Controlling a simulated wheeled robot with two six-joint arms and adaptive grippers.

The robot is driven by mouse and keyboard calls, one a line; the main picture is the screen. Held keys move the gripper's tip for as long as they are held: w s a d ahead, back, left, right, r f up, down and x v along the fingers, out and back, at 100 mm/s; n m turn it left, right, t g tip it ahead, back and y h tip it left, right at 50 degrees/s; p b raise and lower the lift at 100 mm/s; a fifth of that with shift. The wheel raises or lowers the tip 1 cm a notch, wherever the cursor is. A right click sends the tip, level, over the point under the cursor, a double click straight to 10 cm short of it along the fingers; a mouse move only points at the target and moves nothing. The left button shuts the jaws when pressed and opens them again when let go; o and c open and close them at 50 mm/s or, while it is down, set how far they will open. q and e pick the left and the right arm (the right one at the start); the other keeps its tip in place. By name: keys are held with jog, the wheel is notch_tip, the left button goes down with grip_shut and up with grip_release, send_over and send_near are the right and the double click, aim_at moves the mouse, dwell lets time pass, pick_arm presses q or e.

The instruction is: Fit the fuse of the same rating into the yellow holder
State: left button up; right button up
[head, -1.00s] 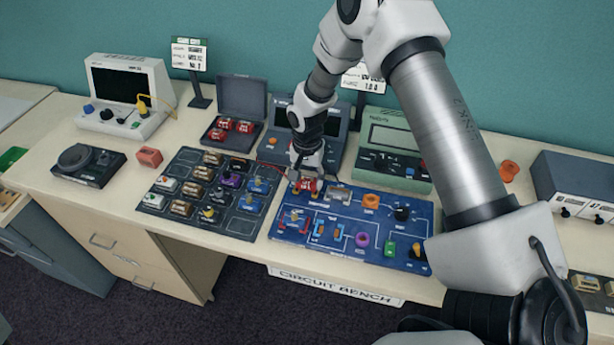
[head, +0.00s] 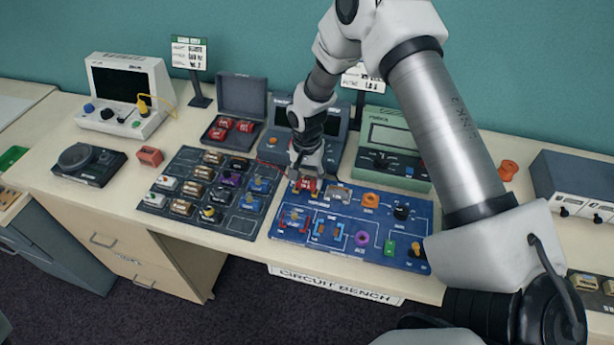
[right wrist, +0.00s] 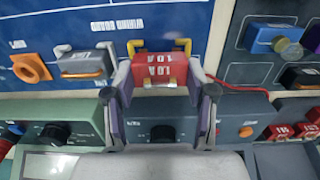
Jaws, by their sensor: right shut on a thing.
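My right gripper (head: 306,178) is shut on a red fuse (right wrist: 160,72) at the upper left of the blue circuit board (head: 345,262). In the right wrist view, the fingers (right wrist: 160,95) grip the fuse from both sides, and its printed rating appears upside down. The yellow holder (right wrist: 135,47) shows at the far corners of the fuse; the rest of it is hidden. The fuse lines up with the holder, but I cannot tell how deep it sits. Other red fuses (head: 224,124) lie in an open grey case (head: 242,97). My left gripper is out of view.
A dark tray (head: 183,158) of several components lies left of the board. A green meter (head: 395,138) and a grey instrument (right wrist: 185,110) stand close behind it. A metal-clad component (right wrist: 85,65) sits beside the fuse. A red lead (right wrist: 235,88) passes near the fingers.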

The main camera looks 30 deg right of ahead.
jog(key=shift+f+b, duration=0.3)
jog(key=shift+f, duration=0.3)
dwell(0.6)
jog(key=o, duration=1.5)
jog(key=shift+r+p, duration=3.45)
jog(key=shift+r, duration=0.6)
jog(key=shift+s+f, duration=0.1)
